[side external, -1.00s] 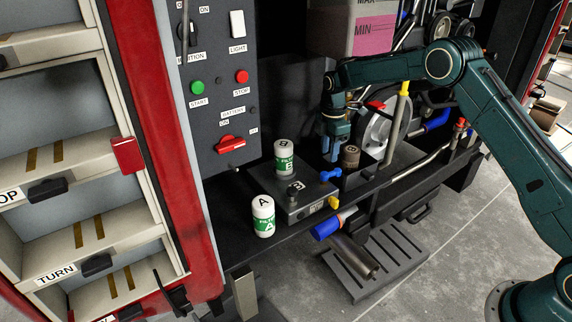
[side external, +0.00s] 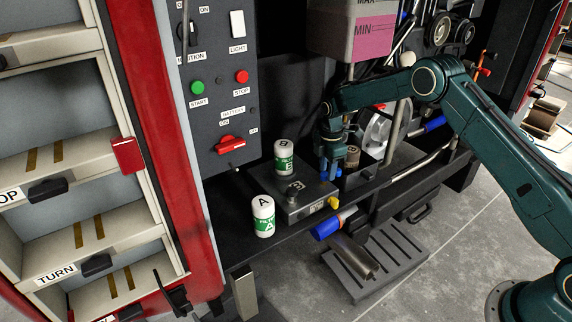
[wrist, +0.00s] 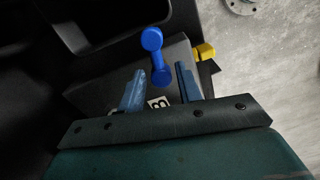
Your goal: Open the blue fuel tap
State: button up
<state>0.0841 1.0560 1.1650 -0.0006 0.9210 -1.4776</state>
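The blue fuel tap (wrist: 153,41) shows in the wrist view as a bar with rounded ends, over a grey block. My gripper (wrist: 160,69) is open, with one blue finger on each side of the tap's lower end. I cannot tell whether either finger touches it. In the side view my gripper (side external: 329,168) points down at the tap (side external: 337,174), which is partly hidden behind the fingers. The tap sits by the back right corner of the metal block (side external: 300,205).
A yellow tap (side external: 333,202) is at the block's front right. A blue-ended cylinder (side external: 327,228) lies below. A brown cap (side external: 352,155) and pipe stand just right of my gripper.

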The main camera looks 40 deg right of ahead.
jog(key=shift+f, duration=0.35)
jog(key=shift+c, duration=0.4)
grip_shut()
